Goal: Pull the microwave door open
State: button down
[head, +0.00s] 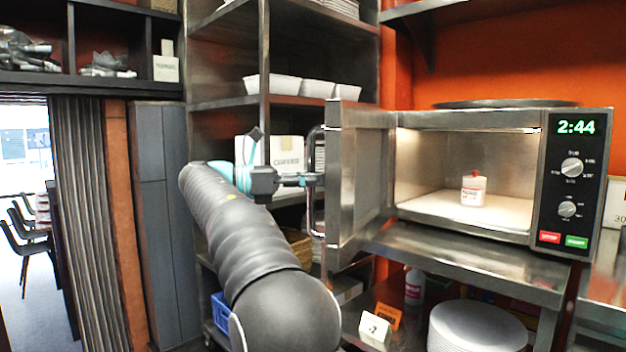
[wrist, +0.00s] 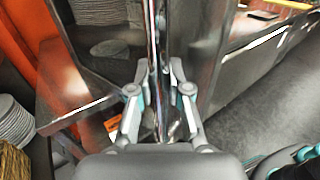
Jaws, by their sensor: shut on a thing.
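The steel microwave (head: 560,185) stands on a metal shelf at the right, with a lit cavity. Its door (head: 358,180) is swung wide open on the left side, standing out toward me. My gripper (head: 312,180) is shut on the door's vertical bar handle (head: 311,222), around its middle. In the wrist view, the fingers of my gripper (wrist: 160,82) sit on either side of the shiny handle (wrist: 156,35). A small white container with a red top (head: 473,190) stands inside the cavity. The finger contact is partly hidden in the head view.
A steel counter (head: 470,258) is under the microwave; a stack of white plates (head: 477,328) and small signs (head: 375,330) are below it. A shelf rack with white containers (head: 272,84) stands behind my arm. Open floor (head: 45,310) shows at far left.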

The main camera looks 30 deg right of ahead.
jog(key=shift+s+r, duration=0.1)
jog(key=shift+r, duration=0.05)
jog(key=c, duration=1.1)
grip_release()
jog(key=shift+d, duration=0.1)
